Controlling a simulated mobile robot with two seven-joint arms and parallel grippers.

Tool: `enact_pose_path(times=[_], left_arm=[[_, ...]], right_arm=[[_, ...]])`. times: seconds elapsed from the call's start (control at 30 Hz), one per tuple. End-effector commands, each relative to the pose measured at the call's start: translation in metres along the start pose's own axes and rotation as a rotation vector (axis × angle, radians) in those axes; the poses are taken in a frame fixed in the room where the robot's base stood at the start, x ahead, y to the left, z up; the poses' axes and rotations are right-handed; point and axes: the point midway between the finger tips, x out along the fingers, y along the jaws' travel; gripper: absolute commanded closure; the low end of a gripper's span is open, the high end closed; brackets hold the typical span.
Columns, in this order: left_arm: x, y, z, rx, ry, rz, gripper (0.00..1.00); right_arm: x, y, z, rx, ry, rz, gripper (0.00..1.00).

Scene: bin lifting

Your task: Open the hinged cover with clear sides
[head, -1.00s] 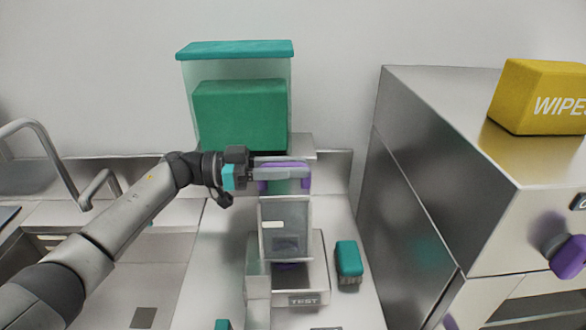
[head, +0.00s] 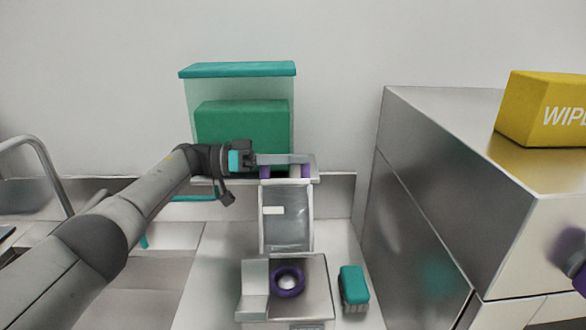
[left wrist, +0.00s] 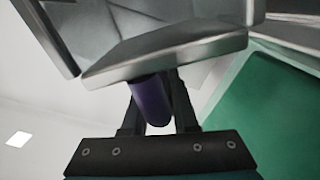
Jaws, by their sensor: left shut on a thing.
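The hinged cover (head: 287,222) has a pale frame with a see-through panel and stands raised over the TEST device (head: 315,290). A purple ring (head: 287,282) shows uncovered on the device below it. The cover's purple handle (head: 306,171) is at its top edge, partly hidden behind my left gripper (head: 286,160). In the left wrist view the purple handle (left wrist: 150,98) lies between the fingers of my left gripper (left wrist: 157,105), which is shut on it. The cover's pale edge (left wrist: 165,52) fills the upper part there.
A clear container with a teal lid (head: 238,70) and green contents (head: 242,135) stands behind the gripper. A teal brush (head: 353,285) lies right of the device. A large metal cabinet (head: 425,200) stands at right with a yellow WIPES box (head: 545,108) on top.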

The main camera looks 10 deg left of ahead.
Motion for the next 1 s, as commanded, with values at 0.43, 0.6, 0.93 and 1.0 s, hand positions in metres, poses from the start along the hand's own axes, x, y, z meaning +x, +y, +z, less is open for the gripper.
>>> enact_pose_path(times=[0.43, 0.6, 0.93, 1.0], left_arm=[[-0.0005, -0.0038, -0.0018, -0.017, 0.004, -0.003, 1.00], [-0.0005, -0.0038, -0.0016, -0.016, 0.003, -0.003, 0.72], [-0.0004, -0.0036, -0.0013, -0.016, 0.002, -0.003, 0.45], [-0.0003, -0.0036, -0.0012, -0.016, 0.001, -0.002, 0.45]], right_arm=[[0.0041, -0.0001, 0.0003, 0.000, 0.000, 0.000, 0.50], [0.0041, -0.0001, 0.0003, 0.000, 0.000, 0.000, 0.50], [0.0041, -0.0001, 0.0004, 0.000, 0.000, 0.000, 0.50], [0.0041, -0.0001, 0.0004, 0.000, 0.000, 0.000, 0.50]])
